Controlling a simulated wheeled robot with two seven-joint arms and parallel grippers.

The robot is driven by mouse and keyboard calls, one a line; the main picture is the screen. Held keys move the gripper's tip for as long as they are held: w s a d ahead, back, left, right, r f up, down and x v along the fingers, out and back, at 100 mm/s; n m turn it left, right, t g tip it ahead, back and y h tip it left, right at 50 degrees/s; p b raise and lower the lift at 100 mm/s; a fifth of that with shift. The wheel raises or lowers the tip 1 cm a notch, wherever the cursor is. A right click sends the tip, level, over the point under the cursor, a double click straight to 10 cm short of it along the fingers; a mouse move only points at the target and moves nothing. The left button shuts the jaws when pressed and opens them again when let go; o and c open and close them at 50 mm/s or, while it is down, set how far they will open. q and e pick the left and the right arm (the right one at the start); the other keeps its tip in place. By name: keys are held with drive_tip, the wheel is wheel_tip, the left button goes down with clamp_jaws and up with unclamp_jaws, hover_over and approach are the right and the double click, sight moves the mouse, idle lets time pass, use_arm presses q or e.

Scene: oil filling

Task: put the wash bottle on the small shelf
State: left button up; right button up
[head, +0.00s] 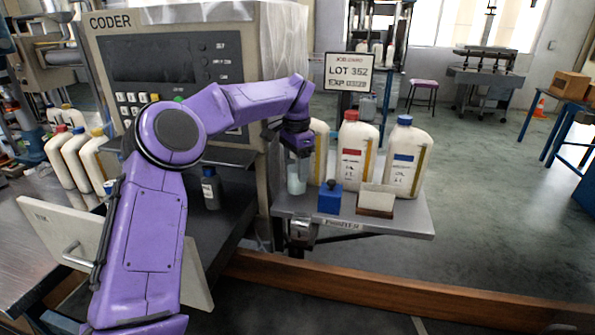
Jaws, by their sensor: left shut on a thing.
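My left gripper (298,162) reaches over the left part of the small metal shelf (416,218), fingers pointing down. It is shut on a small whitish bottle (297,183), which looks like the wash bottle. The gripper covers its upper part. The bottle is upright at the shelf's left side; I cannot tell whether its base touches the shelf. My right gripper is not in view.
Large white jugs, one red-capped (351,150) and one blue-capped (406,155), stand on the shelf. A blue block (330,197) and a card holder (376,200) are in front.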

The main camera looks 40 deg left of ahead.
use_arm(q)
drive_tip(key=shift+w+a+f, duration=0.1)
drive_tip(key=shift+w+f, duration=0.1)
drive_tip(key=shift+w, duration=0.05)
drive_tip(key=shift+w+a+f, duration=0.1)
drive_tip(key=shift+w+f, duration=0.05)
drive_tip(key=shift+f, duration=1.8)
drive_tip(key=o, duration=1.2)
drive_tip(key=shift+r+p, duration=0.3)
drive_tip(key=shift+r, duration=0.05)
wheel_tip(320, 180, up, 12)
drive_tip(key=shift+f, duration=0.15)
